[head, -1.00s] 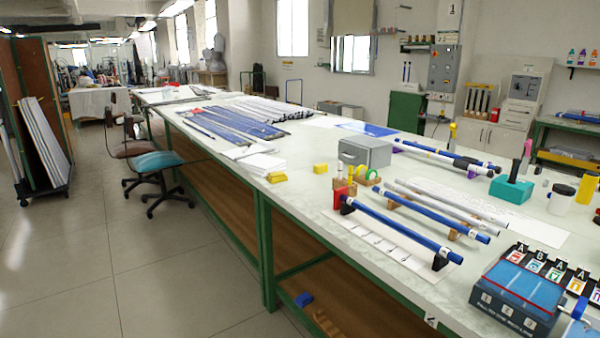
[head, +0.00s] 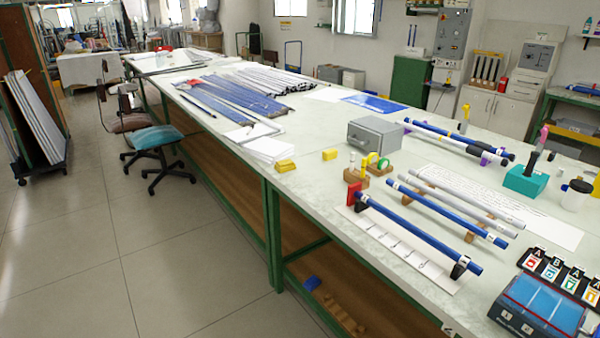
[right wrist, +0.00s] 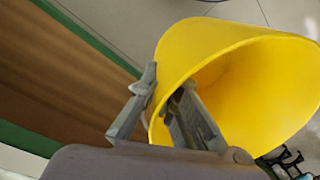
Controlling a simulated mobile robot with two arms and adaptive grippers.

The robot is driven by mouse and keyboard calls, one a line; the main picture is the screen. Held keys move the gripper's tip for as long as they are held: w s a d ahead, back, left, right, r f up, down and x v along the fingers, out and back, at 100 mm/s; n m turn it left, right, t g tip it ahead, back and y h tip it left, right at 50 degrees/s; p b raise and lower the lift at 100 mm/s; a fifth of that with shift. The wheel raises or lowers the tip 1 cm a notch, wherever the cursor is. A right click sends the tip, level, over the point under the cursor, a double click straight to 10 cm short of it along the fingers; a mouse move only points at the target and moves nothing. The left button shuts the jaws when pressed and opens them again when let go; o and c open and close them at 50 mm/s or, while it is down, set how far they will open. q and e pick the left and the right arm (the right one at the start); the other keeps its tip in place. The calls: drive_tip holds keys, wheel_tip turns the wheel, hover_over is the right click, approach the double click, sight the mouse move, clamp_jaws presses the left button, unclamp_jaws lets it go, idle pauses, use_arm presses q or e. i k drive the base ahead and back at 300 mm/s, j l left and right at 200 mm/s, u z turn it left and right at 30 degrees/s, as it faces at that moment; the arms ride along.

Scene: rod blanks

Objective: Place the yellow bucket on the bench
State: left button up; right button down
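The yellow bucket (right wrist: 185,55) fills much of the right wrist view, tilted with its open mouth toward the lower right. My right gripper (right wrist: 165,95) is at its wall, one finger outside and one inside the mouth, closed on the rim. The bucket is not in the head view. The bench (head: 305,185) is the long table with a pale top and green frame in the head view. Its brown lower shelf (right wrist: 60,70) and green frame show at the left of the right wrist view. My left gripper is in no view.
Blue rods (head: 420,230), a grey box (head: 373,133), a teal block (head: 525,180) and a blue-lidded case (head: 540,305) crowd the bench's near right part. Yellow blocks (head: 285,165) lie near the front edge. A chair (head: 153,137) stands left of the bench over open floor.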

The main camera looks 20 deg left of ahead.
sight(320, 186)
drive_tip(key=i+j, duration=0.2)
drive_tip(key=j, duration=0.2)
drive_tip(key=i+j, duration=0.25)
drive_tip(key=j, duration=0.15)
drive_tip(key=i+j, duration=0.2)
drive_tip(key=j, duration=0.15)
drive_tip(key=i+j, duration=0.2)
drive_tip(key=j, duration=0.2)
drive_tip(key=i+j, duration=0.25)
drive_tip(key=j, duration=0.15)
drive_tip(key=u, duration=0.05)
